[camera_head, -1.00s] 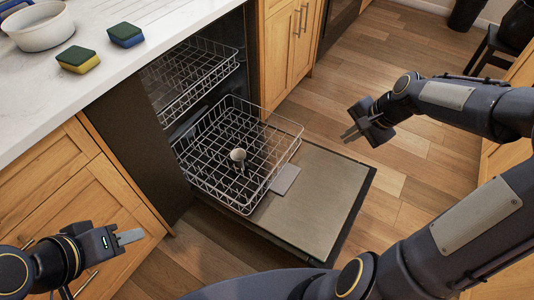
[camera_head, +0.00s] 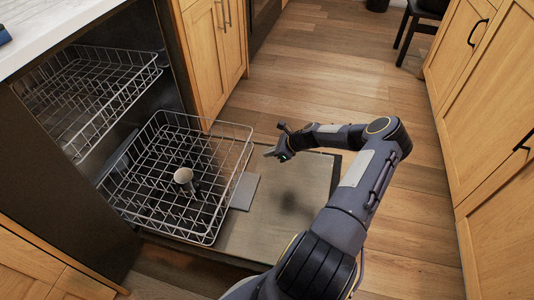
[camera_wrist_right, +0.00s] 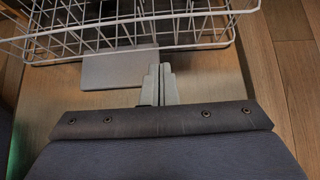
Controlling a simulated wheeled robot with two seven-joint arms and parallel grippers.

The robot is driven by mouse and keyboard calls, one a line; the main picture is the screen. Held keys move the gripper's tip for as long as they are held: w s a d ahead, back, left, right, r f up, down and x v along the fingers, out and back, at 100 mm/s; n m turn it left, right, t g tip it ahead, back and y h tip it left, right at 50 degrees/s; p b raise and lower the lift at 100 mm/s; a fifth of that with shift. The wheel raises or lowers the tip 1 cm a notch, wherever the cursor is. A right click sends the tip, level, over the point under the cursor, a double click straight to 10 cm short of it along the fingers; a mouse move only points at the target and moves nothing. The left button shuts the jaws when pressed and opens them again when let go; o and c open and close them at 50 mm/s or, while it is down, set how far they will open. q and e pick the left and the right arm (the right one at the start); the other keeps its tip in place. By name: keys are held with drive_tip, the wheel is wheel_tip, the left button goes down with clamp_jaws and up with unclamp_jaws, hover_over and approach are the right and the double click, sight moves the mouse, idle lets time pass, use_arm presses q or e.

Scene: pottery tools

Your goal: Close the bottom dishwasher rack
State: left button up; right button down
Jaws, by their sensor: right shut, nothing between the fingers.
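The bottom dishwasher rack (camera_head: 215,222) is pulled out over the lowered dishwasher door (camera_head: 265,232). A light cup-like item (camera_head: 183,177) sits inside the rack. My right gripper (camera_head: 270,153) is shut and empty above the door, just outside the rack's front side. In the right wrist view its two fingers (camera_wrist_right: 160,75) are together and point toward the bottom rack (camera_wrist_right: 190,46), with a small gap seeming to remain. A grey flat piece (camera_wrist_right: 118,70) lies by the rack's front edge. My left gripper is out of view.
The upper rack (camera_head: 95,90) is partly out above the bottom one. Wooden cabinets (camera_head: 490,120) stand on the right, and another cabinet (camera_head: 212,50) stands beside the dishwasher. The wooden floor (camera_head: 400,200) right of the door is clear.

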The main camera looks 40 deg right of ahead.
sight(242, 158)
drive_tip(key=b+x, duration=0.1)
drive_tip(key=x, duration=0.2)
drive_tip(key=r+b+x, duration=0.1)
drive_tip(key=x, duration=0.2)
drive_tip(key=w+b+x, duration=0.1)
drive_tip(key=x, duration=0.2)
drive_tip(key=shift+a+r, duration=0.3)
drive_tip(key=shift+a, duration=0.1)
drive_tip(key=shift+w+a+b, duration=0.15)
drive_tip(key=shift+w+b, duration=0.15)
drive_tip(key=shift+r, duration=0.1)
